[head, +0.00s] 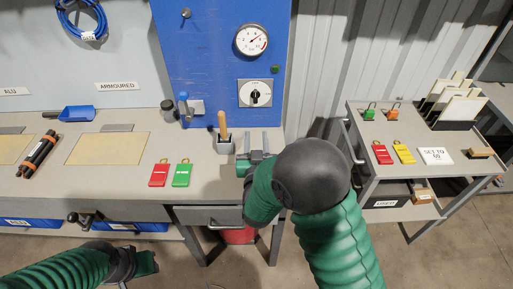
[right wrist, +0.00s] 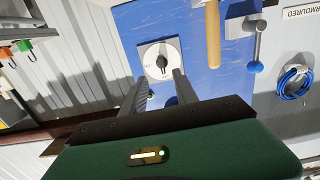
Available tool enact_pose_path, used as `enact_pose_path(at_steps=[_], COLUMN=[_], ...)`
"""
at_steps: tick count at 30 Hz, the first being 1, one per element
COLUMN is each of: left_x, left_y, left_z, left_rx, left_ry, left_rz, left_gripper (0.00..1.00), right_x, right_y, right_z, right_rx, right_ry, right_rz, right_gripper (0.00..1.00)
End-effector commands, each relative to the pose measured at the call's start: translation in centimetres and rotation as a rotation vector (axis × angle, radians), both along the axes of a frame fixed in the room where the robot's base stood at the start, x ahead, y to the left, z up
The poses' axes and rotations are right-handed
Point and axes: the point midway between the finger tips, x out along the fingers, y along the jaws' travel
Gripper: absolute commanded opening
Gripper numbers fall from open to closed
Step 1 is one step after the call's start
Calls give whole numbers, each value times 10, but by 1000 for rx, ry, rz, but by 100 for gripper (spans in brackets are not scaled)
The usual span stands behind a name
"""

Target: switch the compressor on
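A dark rotary knob (head: 255,96) sits on a pale square plate on the blue panel (head: 205,60), below a round white gauge (head: 251,40). The knob looks roughly upright; its marks are too small to read. My right gripper (head: 254,142) is below the knob, in front of the panel. In the right wrist view the knob (right wrist: 161,62) shows beyond the tips of my right gripper (right wrist: 157,82). Its fingers are apart with nothing between them, and do not touch the knob. My left gripper (head: 145,263) is low, in front of the bench; its fingers are unclear.
A wooden handle (head: 222,122) stands in a grey holder left of my right gripper. A blue-ended lever (head: 184,107) is further left. Red (head: 159,175) and green (head: 182,175) tags lie on the bench. A trolley (head: 365,190) stands at the right.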

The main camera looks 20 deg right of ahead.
Motion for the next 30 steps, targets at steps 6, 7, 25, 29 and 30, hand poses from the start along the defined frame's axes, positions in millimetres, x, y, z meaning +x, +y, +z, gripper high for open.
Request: enact_pose_path(at_steps=[6,7,25,29,30], left_x=[0,0,0,0,0], left_y=[0,0,0,0,0], left_z=[-1,-1,-2,-2,-2], left_rx=[0,0,0,0,0], left_ry=[0,0,0,0,0], left_rz=[0,0,0,0,0], left_gripper=[36,36,36,36,36], right_x=[-18,-20,-35,-34,-34], right_y=[6,7,10,10,10], right_z=[0,0,0,0,0], right_rx=[0,0,0,0,0], right_ry=[1,0,0,0,0], right_rz=[1,2,0,0,0], right_gripper=[35,35,35,35,35])
